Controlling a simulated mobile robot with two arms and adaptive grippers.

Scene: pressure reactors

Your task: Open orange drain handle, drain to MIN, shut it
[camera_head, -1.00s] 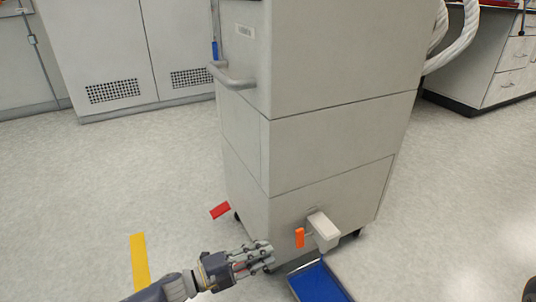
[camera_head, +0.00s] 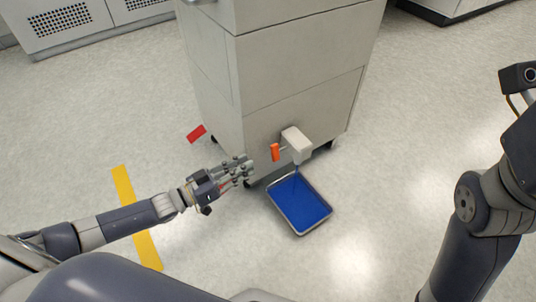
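The orange drain handle (camera_head: 275,152) sticks out low on the front of the light grey cabinet, beside a pale spout housing (camera_head: 297,142). The handle hangs roughly upright. A thin bluish line shows below the spout, over a tray (camera_head: 318,224) with a grey rim and blue inside; I cannot tell if it is a stream. My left gripper (camera_head: 247,170) is just left of and below the handle, apart from it, its fingers spread with nothing between them. My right arm shows at the right, but its gripper is out of view. No MIN mark or level gauge is visible.
The cabinet (camera_head: 297,60) stands on castors in the middle. A red tag (camera_head: 196,133) is at its lower left. A yellow floor strip (camera_head: 123,186) lies under my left arm. The floor right of the tray is clear. Vented cabinets (camera_head: 62,20) are at the back left.

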